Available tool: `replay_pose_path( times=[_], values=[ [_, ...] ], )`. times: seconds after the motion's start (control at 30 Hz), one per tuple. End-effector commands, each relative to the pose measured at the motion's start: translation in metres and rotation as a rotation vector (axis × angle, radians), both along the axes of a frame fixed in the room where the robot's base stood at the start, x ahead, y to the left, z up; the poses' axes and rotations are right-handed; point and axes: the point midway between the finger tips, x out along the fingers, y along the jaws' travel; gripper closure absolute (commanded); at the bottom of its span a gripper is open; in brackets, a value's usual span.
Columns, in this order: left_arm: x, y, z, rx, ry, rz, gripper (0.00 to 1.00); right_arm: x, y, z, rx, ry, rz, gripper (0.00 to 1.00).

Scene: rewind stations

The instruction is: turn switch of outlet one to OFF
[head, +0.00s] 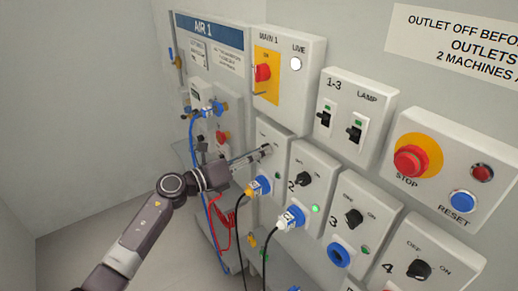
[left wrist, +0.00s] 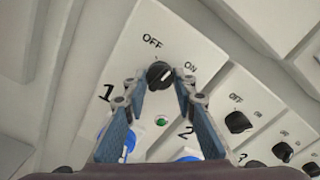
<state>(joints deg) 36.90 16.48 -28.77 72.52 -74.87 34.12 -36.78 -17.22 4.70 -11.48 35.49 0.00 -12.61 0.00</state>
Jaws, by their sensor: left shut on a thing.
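The outlet one box (head: 274,132) is on the wall panel, left of outlet two. In the left wrist view, its black switch knob (left wrist: 159,74) sits below the OFF and ON labels. My left gripper (head: 267,149) reaches the box from the left. In the left wrist view its fingertips (left wrist: 161,82) are at both sides of the knob, shut on it. A green lamp (left wrist: 161,121) shows below the knob. In the head view the fingers mostly hide the knob. My right gripper is not in view.
Outlets two (head: 317,165), three (head: 371,202) and four (head: 432,255) run down to the right. A red STOP button (head: 410,161) is at the right.

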Motion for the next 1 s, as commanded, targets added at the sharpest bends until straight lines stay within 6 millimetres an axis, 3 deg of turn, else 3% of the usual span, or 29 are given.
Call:
replay_pose_path(
  times=[0.5,1.0],
  values=[
    [-0.001,0.0,0.002,-0.286,0.4,0.002,0.99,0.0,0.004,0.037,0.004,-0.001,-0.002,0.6],
    [-0.001,0.0,0.001,-0.505,0.699,0.002,0.99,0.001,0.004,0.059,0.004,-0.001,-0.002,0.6]
  ],
)
